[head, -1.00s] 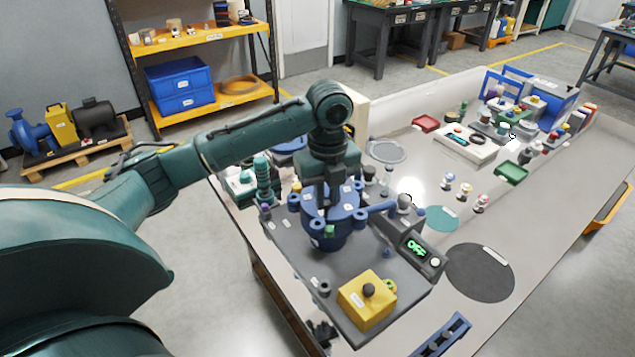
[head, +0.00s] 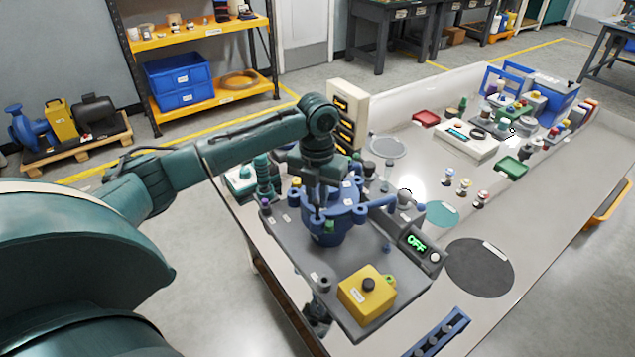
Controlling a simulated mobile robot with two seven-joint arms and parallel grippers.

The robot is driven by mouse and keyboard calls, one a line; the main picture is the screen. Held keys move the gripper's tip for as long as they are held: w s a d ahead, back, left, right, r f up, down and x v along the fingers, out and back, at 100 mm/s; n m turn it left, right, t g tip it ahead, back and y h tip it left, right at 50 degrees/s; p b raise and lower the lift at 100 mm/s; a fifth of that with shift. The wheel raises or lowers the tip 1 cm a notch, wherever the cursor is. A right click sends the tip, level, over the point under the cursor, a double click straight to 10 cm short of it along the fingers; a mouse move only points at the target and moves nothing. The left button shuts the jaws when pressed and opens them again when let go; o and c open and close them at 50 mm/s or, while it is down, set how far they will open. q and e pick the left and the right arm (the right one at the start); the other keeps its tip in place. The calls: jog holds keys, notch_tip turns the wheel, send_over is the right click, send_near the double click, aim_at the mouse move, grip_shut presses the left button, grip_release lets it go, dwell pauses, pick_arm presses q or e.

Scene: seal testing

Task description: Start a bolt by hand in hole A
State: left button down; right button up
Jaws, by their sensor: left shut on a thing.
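My left gripper (head: 319,212) points down over the blue round flanged housing (head: 345,212) on the grey fixture plate. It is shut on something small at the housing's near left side. The held piece is mostly hidden by the fingers, so I cannot tell its shape or whether it touches a hole. A small green piece (head: 329,227) shows just right of the fingertips. The hole labels are too small to read, so I cannot pick out hole A. My right gripper is not in view.
A yellow box with a black knob (head: 367,294) stands at the plate's near end. A display reading OFF (head: 416,243) is right of the housing. An orange-slotted rack (head: 347,110) stands behind my arm. A dark item (head: 318,312) is at the plate's near left edge.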

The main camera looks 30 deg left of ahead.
pick_arm(q)
jog(key=n, duration=0.6)
jog(key=shift+r+n, duration=0.1)
jog(key=shift+n, duration=0.2)
jog(key=n, duration=0.5)
dwell(0.5)
jog(key=shift+f, duration=0.9)
jog(key=shift+f, duration=1.1)
dwell(1.2)
jog(key=m, duration=0.4)
